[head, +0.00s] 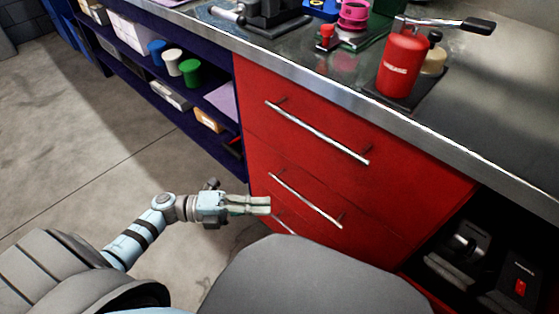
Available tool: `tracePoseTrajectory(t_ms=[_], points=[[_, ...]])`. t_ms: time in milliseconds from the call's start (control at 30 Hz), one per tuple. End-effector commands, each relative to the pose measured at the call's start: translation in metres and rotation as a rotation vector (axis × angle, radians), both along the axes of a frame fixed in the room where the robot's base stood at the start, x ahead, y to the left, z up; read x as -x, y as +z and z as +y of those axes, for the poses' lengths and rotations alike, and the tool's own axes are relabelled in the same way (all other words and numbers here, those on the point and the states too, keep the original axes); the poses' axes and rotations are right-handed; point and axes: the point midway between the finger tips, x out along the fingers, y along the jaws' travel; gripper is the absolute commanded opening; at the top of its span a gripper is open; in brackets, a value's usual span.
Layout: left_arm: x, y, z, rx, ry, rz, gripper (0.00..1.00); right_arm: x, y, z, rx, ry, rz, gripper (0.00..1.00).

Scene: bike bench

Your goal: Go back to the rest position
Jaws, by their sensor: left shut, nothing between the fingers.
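My left gripper (268,205) is shut and empty. It is held low in front of the red drawer cabinet (290,135), close to the left end of the middle drawer's bar handle (305,199). I cannot tell whether it touches the cabinet front. My left arm reaches in from the lower left, bent at the wrist. My right gripper is not in view. The visible drawers look closed.
A metal-topped bench (470,130) runs across above the drawers, with a red bottle (402,65) and a long-handled tool near its edge. Blue shelves (125,70) hold jars and boxes on the left. Concrete floor (75,130) lies open at left. Dark equipment (462,250) sits lower right.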

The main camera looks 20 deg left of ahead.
Motion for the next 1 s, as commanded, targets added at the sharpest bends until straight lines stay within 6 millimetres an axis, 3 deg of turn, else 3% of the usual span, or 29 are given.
tracePoseTrajectory(t_ms=[233,300,367,433,500,567,633,700,833,900,1000], points=[[0.000,0.000,0.000,0.003,0.002,0.002,0.00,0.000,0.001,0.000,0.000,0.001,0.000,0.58],[-0.006,0.005,0.004,0.026,0.049,0.031,0.00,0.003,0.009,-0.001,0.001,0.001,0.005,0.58],[-0.018,0.011,0.013,0.079,0.158,0.101,0.00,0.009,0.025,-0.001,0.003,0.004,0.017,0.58],[-0.036,0.011,0.037,0.183,0.381,0.255,0.00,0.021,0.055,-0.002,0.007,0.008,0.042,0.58],[-0.037,-0.009,0.074,0.312,0.691,0.499,0.00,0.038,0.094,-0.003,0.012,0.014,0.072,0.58],[-0.006,-0.047,0.103,0.417,0.995,0.769,0.00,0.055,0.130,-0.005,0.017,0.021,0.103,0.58],[0.059,-0.095,0.117,0.497,1.295,1.067,0.00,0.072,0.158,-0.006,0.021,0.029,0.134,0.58],[0.130,-0.128,0.111,0.532,1.521,1.311,0.00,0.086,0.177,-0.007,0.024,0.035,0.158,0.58],[0.239,-0.152,0.082,0.537,1.797,1.634,0.00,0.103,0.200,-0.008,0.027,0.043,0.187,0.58],[0.274,-0.155,0.069,0.528,1.880,1.736,0.00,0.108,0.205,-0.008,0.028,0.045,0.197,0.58],[0.299,-0.157,0.058,0.520,1.936,1.808,0.00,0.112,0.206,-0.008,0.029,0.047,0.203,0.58]])
